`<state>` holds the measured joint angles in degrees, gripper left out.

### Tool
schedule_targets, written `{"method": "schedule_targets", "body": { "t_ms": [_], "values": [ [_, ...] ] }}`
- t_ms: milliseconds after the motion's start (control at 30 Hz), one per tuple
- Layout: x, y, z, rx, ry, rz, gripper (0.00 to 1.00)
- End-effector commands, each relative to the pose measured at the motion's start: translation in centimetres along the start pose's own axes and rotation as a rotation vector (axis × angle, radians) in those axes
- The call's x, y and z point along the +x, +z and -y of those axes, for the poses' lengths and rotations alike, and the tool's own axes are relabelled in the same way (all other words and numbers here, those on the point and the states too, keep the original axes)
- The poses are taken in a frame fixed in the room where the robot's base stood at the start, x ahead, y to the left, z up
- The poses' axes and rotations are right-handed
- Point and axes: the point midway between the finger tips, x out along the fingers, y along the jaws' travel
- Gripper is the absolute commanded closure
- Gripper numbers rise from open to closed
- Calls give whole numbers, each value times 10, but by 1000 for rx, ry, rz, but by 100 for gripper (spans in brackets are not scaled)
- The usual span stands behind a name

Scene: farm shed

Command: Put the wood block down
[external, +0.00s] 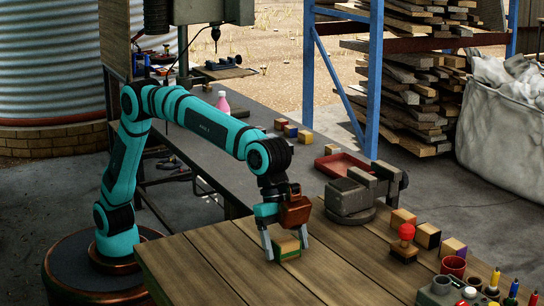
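A wood block (286,246) with a green band is at the near middle of the plank-topped workbench (220,265). My gripper (286,244) points down over it, with one finger on each side of the block. The fingers look close against its sides, but I cannot see for certain whether they press on it. The block's underside appears at or just above the planks; a small gap cannot be ruled out. My gripper's body hides part of the block's top.
A grey vise (350,197) stands just right of my gripper. Several blocks (427,236), a red-knobbed stamp (405,243) and a red cup (453,267) are to the right. A red tray (342,165) lies behind. The planks left of the block are clear.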

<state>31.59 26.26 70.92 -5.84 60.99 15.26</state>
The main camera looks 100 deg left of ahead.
Motion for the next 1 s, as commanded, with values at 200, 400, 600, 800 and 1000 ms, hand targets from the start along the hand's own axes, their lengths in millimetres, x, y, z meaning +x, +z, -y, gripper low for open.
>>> {"method": "schedule_targets", "body": {
  "t_ms": [200,400,600,800,1000],
  "values": [
    [0,0,0,0,0,0,24],
    [-13,-1,0,0,0,-1,24],
    [-48,-1,0,0,-1,-3,24],
    [-85,-1,0,0,0,-1,24],
    [-112,-1,0,0,0,-1,24]
  ]
}}
